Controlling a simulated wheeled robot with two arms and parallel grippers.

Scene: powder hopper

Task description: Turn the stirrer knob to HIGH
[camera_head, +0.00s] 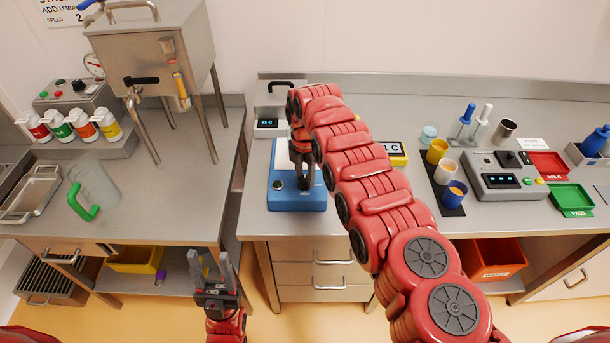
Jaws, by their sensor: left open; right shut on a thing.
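The blue stirrer (297,201) stands on the middle counter near its left end, with a pale top plate and a small green-lit button on its front left. My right gripper (304,186) reaches down over its front panel with the fingers closed on the stirrer knob. The fingers and wrist hide the knob, so its pointer and setting cannot be read. My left gripper (222,268) is open and empty, low in front of the gap between the two counters.
My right arm covers much of the middle counter. A scale (270,112) stands behind the stirrer. To the right are several cups, a control box (505,177), a red tray (547,165) and a green tray (571,199). A steel hopper (150,55) and a jug (95,185) stand left.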

